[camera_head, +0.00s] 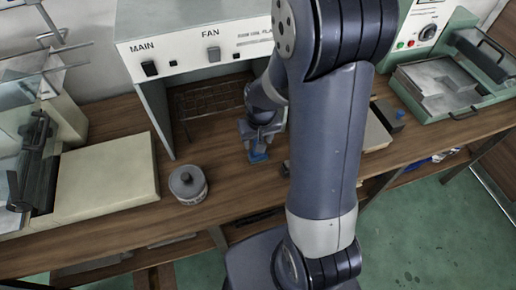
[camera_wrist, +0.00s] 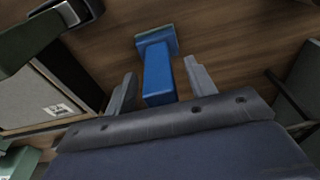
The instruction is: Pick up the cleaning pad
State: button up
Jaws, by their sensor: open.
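The cleaning pad (camera_wrist: 158,70) is a blue block-like handle with a wider blue head and a greenish edge. In the wrist view it lies between the two grey fingers of my gripper (camera_wrist: 160,78), with a gap at each side. My gripper is open. In the head view my gripper (camera_head: 259,143) is low over the wooden bench, in front of the hood opening. A small blue part of the pad (camera_head: 258,158) shows just below the fingers there. The rest of the pad is hidden by my gripper.
A pale slab (camera_head: 107,181) lies farther left. The white MAIN/FAN hood (camera_head: 200,50) rises behind.

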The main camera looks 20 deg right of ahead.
aim_at(254, 157)
jog(key=shift+w+f, duration=0.15)
jog(key=shift+f, duration=1.2)
jog(key=shift+c, duration=0.4)
jog(key=c, duration=1)
